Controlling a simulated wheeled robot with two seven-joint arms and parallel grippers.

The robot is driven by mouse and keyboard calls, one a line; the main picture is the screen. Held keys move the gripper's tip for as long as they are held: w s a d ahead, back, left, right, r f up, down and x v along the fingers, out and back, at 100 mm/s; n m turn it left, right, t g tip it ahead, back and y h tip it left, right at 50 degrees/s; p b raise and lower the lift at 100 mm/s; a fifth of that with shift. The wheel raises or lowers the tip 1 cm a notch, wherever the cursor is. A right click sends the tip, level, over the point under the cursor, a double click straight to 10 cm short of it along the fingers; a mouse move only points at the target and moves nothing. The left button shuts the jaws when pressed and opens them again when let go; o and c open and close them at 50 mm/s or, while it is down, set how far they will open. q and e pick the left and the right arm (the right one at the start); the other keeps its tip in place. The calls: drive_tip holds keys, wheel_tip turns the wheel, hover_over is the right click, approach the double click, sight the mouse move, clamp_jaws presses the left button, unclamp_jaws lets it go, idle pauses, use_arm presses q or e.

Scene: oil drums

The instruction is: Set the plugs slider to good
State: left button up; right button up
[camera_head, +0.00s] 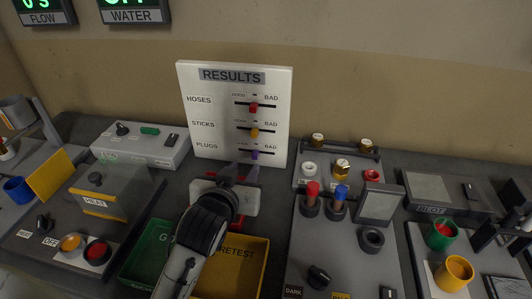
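The white RESULTS board (235,88) stands upright at the back, with rows for hoses, sticks and plugs. Each row has a slot with GOOD at its left and BAD at its right. The purple plugs slider (254,155) is in the lowest row, near the middle of its slot. The red hoses slider (253,107) and the orange sticks slider (254,132) are also near the middle. My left gripper (240,170) is in front of the board's lower edge, its fingers apart, just below the plugs slider. Contact cannot be told. My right gripper is out of view.
A green bin (148,252) and a yellow RETEST bin (240,268) lie below my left arm. A grey box with knobs (140,145) stands left of the board. A fixture with red and blue plugs (325,195) stands to its right. Space before the board is narrow.

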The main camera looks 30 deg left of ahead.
sight(254, 156)
use_arm(q)
drive_tip(key=x, duration=1)
drive_tip(key=shift+f, duration=0.1)
drive_tip(key=shift+c, duration=0.5)
clamp_jaws()
